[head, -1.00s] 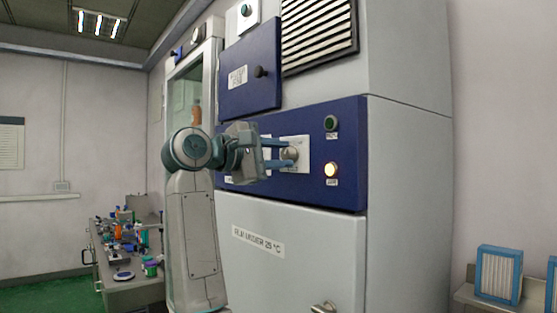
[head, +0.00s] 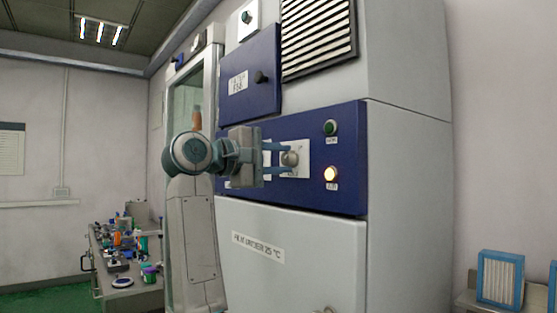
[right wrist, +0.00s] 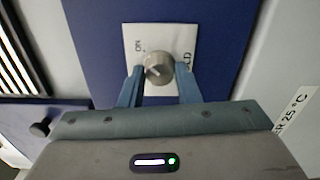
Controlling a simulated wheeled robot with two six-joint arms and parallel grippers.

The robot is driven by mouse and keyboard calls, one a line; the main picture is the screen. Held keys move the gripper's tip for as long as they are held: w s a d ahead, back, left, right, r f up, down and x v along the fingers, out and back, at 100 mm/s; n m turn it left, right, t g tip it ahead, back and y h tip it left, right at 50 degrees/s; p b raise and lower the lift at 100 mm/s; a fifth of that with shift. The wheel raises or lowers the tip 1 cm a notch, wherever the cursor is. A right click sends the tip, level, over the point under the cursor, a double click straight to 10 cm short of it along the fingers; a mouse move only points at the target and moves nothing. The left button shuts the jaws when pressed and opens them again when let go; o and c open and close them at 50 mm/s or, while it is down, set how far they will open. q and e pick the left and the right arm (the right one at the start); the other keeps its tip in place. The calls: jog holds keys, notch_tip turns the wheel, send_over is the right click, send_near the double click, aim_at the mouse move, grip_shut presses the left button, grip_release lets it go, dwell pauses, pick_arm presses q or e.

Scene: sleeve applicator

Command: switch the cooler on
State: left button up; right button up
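A round grey knob (head: 289,158) sits on a white plate on the cabinet's dark blue panel (head: 345,145). In the right wrist view the knob (right wrist: 158,69) has a small pointer mark, and the plate (right wrist: 130,35) reads "ON" at left and a partly covered word ending "OLD" at right. My right gripper (head: 283,159) is open, its two blue fingers on either side of the knob with what look like narrow gaps. To the right on the panel are a dark green button (head: 330,128) and a lit yellow-white lamp (head: 330,174). My left gripper is not in view.
Above the panel are a blue door with a black knob (head: 261,77) and a slatted vent (head: 318,38). A pale labelled door (head: 300,255) lies below. A cluttered bench (head: 128,290) stands at left; a blue-framed filter (head: 499,279) sits on a shelf at right.

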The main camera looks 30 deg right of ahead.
jog(key=o, duration=0.4)
jog(key=shift+c, duration=0.2)
jog(key=shift+a, duration=0.15)
jog(key=a, duration=0.2)
jog(key=a+b, duration=0.1)
jog(key=shift+s+a+f, duration=0.1)
jog(key=shift+a+f, duration=0.1)
jog(key=shift+a, duration=0.15)
pick_arm(q)
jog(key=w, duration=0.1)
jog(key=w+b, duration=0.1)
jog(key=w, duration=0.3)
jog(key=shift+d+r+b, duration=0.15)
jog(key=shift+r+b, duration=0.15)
jog(key=shift+b, duration=0.05)
pick_arm(e)
send_near(284, 161)
jog(key=shift+s+a+r, duration=0.1)
jog(key=shift+s+a, duration=0.05)
jog(key=shift+a, duration=0.45)
jog(key=shift+s+a+r, duration=0.1)
jog(key=shift+a, duration=0.5)
jog(key=shift+f, duration=0.1)
